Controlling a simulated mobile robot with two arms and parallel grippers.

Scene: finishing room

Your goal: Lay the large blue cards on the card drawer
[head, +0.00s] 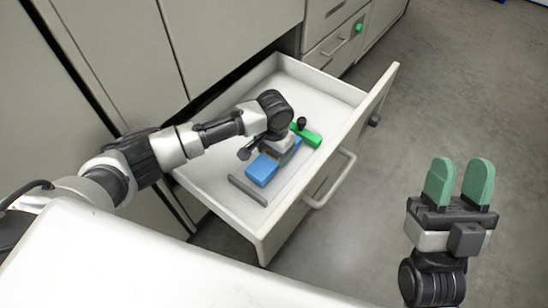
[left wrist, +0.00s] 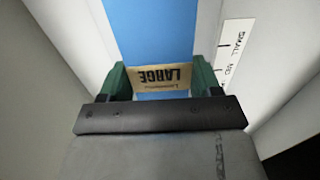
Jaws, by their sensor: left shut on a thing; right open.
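The card drawer (head: 215,170) is pulled open, with a white floor and pale walls. My left gripper (head: 282,150) is down inside it, shut on the large blue cards (head: 262,169), a blue block that shows on both sides of the gripper. In the left wrist view the blue cards (left wrist: 150,40) lie between my green fingers, with a tan label reading LARGE upside down. Whether the cards touch the drawer floor is unclear. My right gripper (head: 459,183) is open and empty, outside the drawer at the right, above the floor.
A bright green piece (head: 312,138) lies in the drawer beside the cards, and a grey bar (head: 247,190) lies near its front left. A white strip marked SMALL (left wrist: 233,55) runs beside my fingers. The drawer front has a handle (head: 331,180).

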